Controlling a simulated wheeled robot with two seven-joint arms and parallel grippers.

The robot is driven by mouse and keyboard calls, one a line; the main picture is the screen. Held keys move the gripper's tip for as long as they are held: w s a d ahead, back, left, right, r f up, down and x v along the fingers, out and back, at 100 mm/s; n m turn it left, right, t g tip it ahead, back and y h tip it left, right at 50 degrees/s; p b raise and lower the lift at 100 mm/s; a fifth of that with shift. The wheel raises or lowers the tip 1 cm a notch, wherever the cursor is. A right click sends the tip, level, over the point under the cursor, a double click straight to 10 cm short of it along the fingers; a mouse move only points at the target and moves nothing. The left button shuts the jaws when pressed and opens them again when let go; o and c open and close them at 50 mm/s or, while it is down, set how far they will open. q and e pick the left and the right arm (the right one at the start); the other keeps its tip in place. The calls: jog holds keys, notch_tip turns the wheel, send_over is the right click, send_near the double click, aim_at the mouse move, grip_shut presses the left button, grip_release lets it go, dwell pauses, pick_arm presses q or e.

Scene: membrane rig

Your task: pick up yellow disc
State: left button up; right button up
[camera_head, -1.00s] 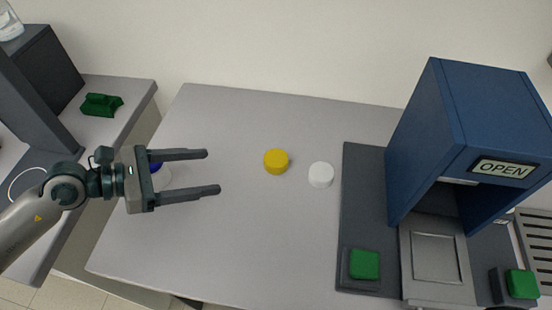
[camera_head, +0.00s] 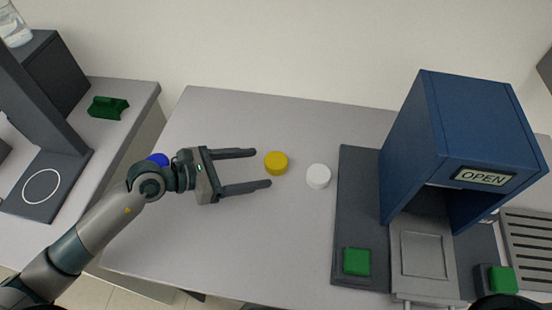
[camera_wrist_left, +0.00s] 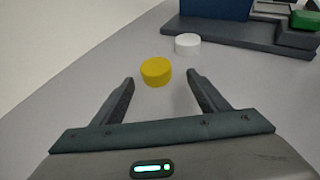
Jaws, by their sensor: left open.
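The yellow disc (camera_head: 276,163) lies on the grey table, left of a white disc (camera_head: 318,176). My left gripper (camera_head: 263,168) is open and empty, with its fingertips pointing right, just short of the yellow disc. In the left wrist view the yellow disc (camera_wrist_left: 156,71) is ahead of the gap between the open fingers (camera_wrist_left: 162,78), slightly left of its middle. The white disc (camera_wrist_left: 187,44) is farther off there. My right gripper is not seen in these views.
A blue housing (camera_head: 465,130) with an OPEN sign stands on a dark base at the right, with a green block (camera_head: 356,261) in front. The table around the discs is clear.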

aim_at(266, 164)
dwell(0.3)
pick_arm(q)
jog(key=shift+w+d+p, duration=0.3)
jog(key=shift+d+p, duration=0.15)
jog(key=p+x, duration=0.1)
jog(key=x, duration=0.3)
jog(key=shift+w+a+p, duration=0.15)
jog(key=shift+w+p, duration=0.05)
jog(key=shift+p, duration=0.2)
jog(key=shift+f, duration=0.2)
jog(key=shift+c, duration=0.4)
jog(key=c, duration=1)
